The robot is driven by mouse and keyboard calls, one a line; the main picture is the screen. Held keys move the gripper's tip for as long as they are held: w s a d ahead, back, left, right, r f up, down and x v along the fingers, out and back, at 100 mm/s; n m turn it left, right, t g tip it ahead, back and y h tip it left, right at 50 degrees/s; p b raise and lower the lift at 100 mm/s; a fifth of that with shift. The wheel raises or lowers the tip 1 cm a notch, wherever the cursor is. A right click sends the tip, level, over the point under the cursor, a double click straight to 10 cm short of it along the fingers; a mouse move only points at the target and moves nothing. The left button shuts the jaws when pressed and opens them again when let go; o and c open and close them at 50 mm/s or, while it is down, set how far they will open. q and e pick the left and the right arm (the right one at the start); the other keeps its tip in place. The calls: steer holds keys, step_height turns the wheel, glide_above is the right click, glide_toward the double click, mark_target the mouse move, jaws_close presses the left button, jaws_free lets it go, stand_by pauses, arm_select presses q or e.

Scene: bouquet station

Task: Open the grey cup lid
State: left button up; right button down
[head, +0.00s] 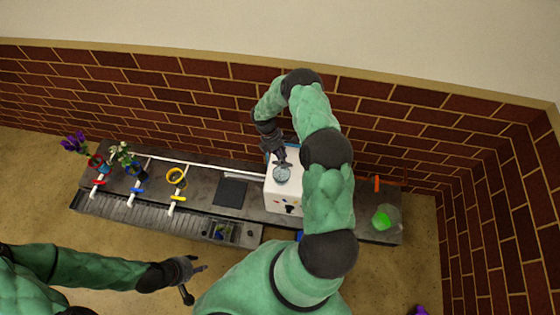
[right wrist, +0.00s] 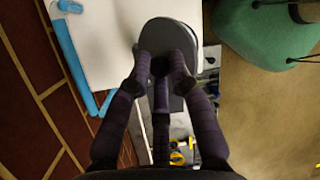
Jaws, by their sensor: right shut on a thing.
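The grey cup lid (right wrist: 168,32) shows in the right wrist view as a dark grey rounded disc, and in the head view (head: 282,175) as a small round grey-blue top on the white box. My right gripper (right wrist: 160,66) has its fingertips together at the lid's near edge, shut on the lid's edge or a tab there; the fingers hide the exact contact. It also shows in the head view (head: 279,160), coming from behind the cup. The cup's body is mostly hidden below the lid. My left gripper (head: 194,280) is open and empty, in front of the counter.
The white box (head: 285,195) stands on the grey counter (head: 160,200). Left on the counter are a yellow ring (head: 176,177), purple flowers (head: 74,143) and white flowers (head: 121,153). A green item (head: 381,218) lies at the right end. A brick wall (head: 200,90) stands close behind.

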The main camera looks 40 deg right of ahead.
steer(key=shift+w+d+f+g+y+b, duration=0.2)
steer(key=shift+w+d+g+y+b, duration=0.1)
steer(key=shift+w+d+g+y, duration=0.1)
steer(key=shift+w+d+b, duration=0.6)
steer(key=shift+d+b, duration=0.1)
steer(key=shift+b, duration=0.2)
steer(key=shift+w+d+f+n+g+y+b, duration=0.25)
steer(key=shift+w+d+b, duration=0.2)
steer(key=shift+b, duration=0.45)
steer(key=shift+w+d+f+n+g+y+b, duration=0.1)
steer(key=shift+w+d+g+y+b, duration=0.25)
steer(key=shift+b, duration=0.5)
steer(key=shift+d, duration=0.1)
steer(key=c, duration=1.1)
jaws_free()
steer(key=shift+c, duration=0.2)
steer(key=shift+w, duration=0.1)
steer(key=shift+r, duration=0.2)
